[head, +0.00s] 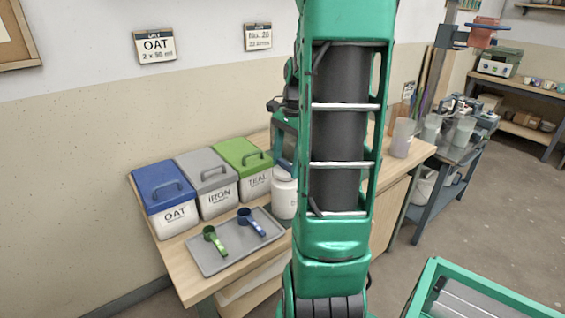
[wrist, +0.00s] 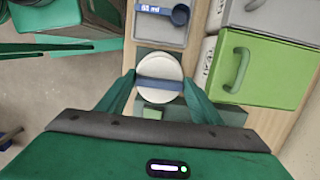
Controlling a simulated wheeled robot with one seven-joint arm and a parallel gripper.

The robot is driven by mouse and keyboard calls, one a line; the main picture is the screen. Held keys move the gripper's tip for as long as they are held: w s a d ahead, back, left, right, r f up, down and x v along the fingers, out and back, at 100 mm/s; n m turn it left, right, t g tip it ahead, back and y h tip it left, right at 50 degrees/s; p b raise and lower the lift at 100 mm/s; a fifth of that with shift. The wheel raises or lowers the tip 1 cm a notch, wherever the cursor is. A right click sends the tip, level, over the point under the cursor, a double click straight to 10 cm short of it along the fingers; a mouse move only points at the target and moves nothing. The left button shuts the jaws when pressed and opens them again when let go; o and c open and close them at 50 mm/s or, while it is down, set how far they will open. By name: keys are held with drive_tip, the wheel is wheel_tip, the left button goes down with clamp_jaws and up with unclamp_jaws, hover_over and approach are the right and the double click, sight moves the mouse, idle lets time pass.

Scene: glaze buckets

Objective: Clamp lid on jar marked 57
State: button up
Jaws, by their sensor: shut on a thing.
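A round white lid (wrist: 158,66) with a blue bar (wrist: 160,85) across it shows between the fingers of my gripper (wrist: 159,80) in the wrist view. My gripper is shut on the lid, with one finger at each side. In the head view a white jar (head: 284,198) stands on the bench, partly hidden behind my arm. My gripper is mostly hidden there too, above the jar. No number is readable on the jar. I cannot tell whether the lid touches the jar's rim.
Blue OAT (head: 166,190), grey IRON (head: 208,178) and green TEAL (head: 246,166) lidded bins stand left of the jar. A grey tray (head: 210,267) holds a green scoop (head: 212,238) and a blue scoop (head: 248,221). A translucent container (head: 402,139) stands at the bench's right end.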

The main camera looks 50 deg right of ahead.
drive_tip(key=shift+f, duration=0.35)
idle(0.5)
drive_tip(key=m, duration=0.4)
drive_tip(key=shift+t, duration=0.3)
drive_tip(key=m, duration=0.4)
drive_tip(key=shift+f+h, duration=0.1)
drive_tip(key=shift+h, duration=0.3)
drive_tip(key=shift+m+t, duration=0.3)
drive_tip(key=shift+m, duration=0.7)
drive_tip(key=shift+m+h, duration=0.3)
drive_tip(key=shift+m, duration=0.9)
